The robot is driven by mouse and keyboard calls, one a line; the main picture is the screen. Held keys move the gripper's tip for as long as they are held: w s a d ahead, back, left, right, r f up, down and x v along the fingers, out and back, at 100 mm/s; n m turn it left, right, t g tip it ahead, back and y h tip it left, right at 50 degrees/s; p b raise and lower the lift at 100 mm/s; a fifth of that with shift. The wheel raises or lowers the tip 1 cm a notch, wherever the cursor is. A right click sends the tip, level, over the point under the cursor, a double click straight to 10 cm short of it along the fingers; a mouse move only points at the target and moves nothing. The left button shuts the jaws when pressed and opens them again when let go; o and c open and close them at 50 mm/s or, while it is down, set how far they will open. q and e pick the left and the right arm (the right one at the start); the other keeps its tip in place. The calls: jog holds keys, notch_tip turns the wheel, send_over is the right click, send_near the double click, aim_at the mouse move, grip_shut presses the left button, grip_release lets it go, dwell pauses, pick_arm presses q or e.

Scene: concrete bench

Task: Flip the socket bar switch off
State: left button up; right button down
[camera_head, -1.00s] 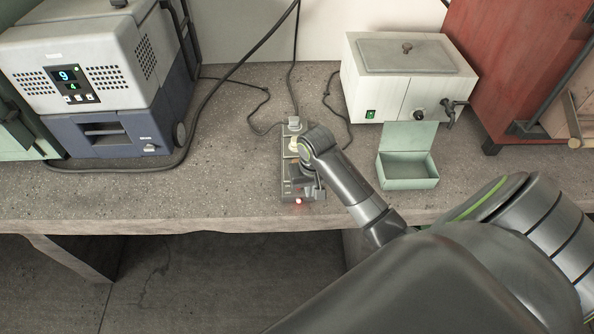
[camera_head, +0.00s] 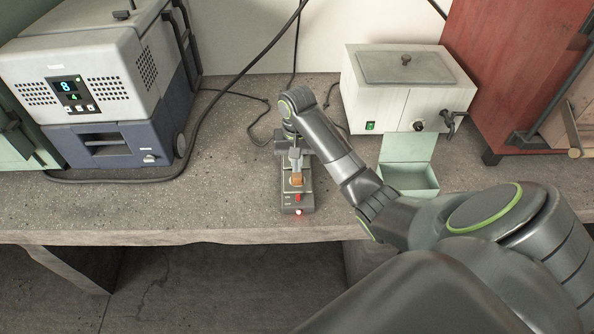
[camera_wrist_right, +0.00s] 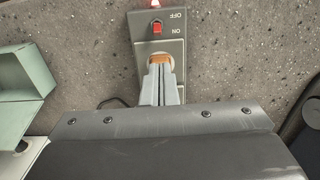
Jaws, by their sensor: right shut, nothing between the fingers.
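The grey socket bar (camera_head: 307,203) lies on the bench near its front edge. Its red switch (camera_head: 297,198) and a lit red lamp (camera_head: 298,212) are at the near end. In the right wrist view, the red switch (camera_wrist_right: 156,27) sits between the marks OFF and ON; which way it is tipped I cannot tell. My right gripper (camera_head: 296,173) is shut and empty. It points down over the bar, on the far side of the switch, with its tips (camera_wrist_right: 161,66) by an orange-brown round socket (camera_wrist_right: 160,58). Whether they touch the bar I cannot tell. My left gripper is out of view.
A grey and blue machine (camera_head: 95,95) with a lit display stands at the left. A white lidded box (camera_head: 385,100) with a green lit switch stands behind an open green box (camera_head: 405,180). Cables run behind the bar.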

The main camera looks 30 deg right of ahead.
aim_at(297, 194)
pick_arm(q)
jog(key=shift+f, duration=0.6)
pick_arm(e)
notch_tip(297, 194, down, 9)
jog(key=shift+s+r, duration=0.1)
